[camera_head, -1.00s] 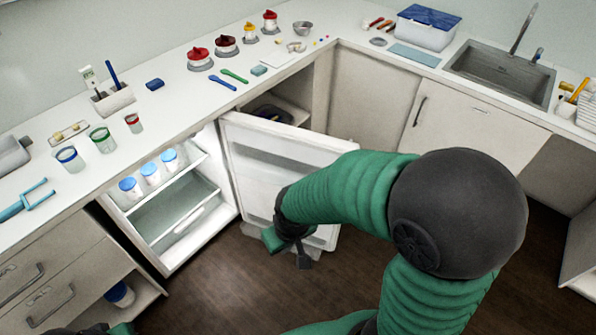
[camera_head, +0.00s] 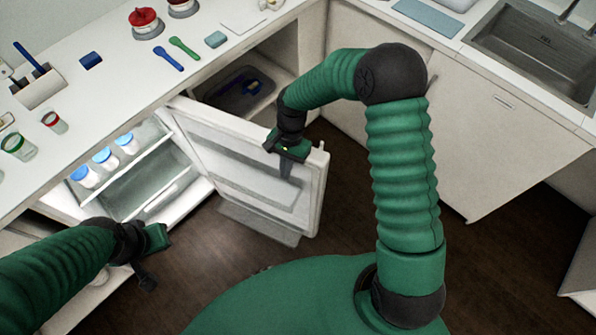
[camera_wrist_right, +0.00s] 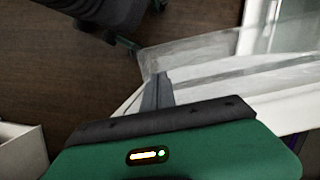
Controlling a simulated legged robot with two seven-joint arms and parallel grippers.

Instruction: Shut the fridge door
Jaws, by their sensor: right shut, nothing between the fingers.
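The fridge (camera_head: 185,205) stands open under the counter on the left, lit inside, with white blue-lidded jars (camera_head: 105,157) on its upper shelf. Its white door (camera_head: 215,150) is swung wide out to the right, inner side with clear bins facing me. My right gripper (camera_head: 287,178) is shut and empty, pointing down at the door's inner side near its free end, by the top edge. In the right wrist view its fingers (camera_wrist_right: 157,85) overlap the door's clear bin (camera_wrist_right: 200,60); contact is unclear. My left gripper (camera_head: 147,280) hangs low in front of the fridge; its jaws are unclear.
An open cupboard (camera_head: 265,50) with a dark tray lies behind the door. The counter (camera_head: 110,75) above holds cups, spoons and red-lidded pots. A sink (camera_head: 540,50) is at the right. Dark floor (camera_head: 240,245) is clear below the door.

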